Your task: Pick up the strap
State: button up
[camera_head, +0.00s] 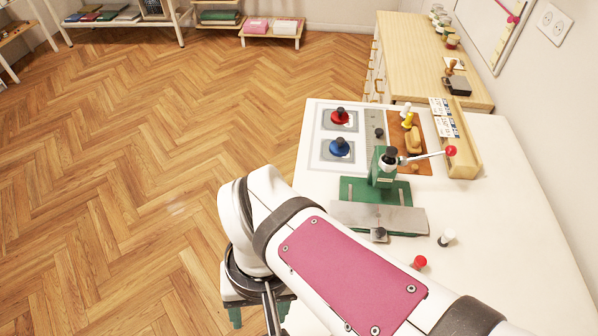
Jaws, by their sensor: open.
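A flat grey-taupe strip (352,214), which looks like the strap, lies across the front of the green hand press (382,172) on the white table. A small dark square block with a knob (379,235) sits at its front edge. My gripper (260,312) is at the lower left, left of and nearer than the strip, beside the table's left edge. Two green finger ends show apart below my white wrist, with nothing seen between them. My arm hides part of the table in front of the strip.
The press has a lever with a red ball (451,150). Behind it are red (340,117) and blue (339,147) knobbed stamps on a board. A wooden card tray (466,160) stands at the right. A red peg (419,262) and a white-topped peg (447,237) stand nearby. The right tabletop is clear.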

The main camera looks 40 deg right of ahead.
jog(key=w+d+f+m+h, duration=0.1)
jog(key=w+d+f+m, duration=0.15)
jog(key=w+d, duration=0.45)
jog(key=w+d+f+m+h, duration=0.1)
jog(key=w+d+f+m, duration=0.3)
jog(key=d, duration=0.6)
jog(key=f, duration=0.4)
jog(key=f+n, duration=0.1)
jog(key=f, duration=0.4)
jog(key=a+f+n, duration=0.1)
jog(key=f, duration=0.4)
jog(key=shift+w+f+n, duration=0.25)
jog(key=shift+w, duration=0.15)
jog(key=shift+d, duration=0.1)
grip_shut()
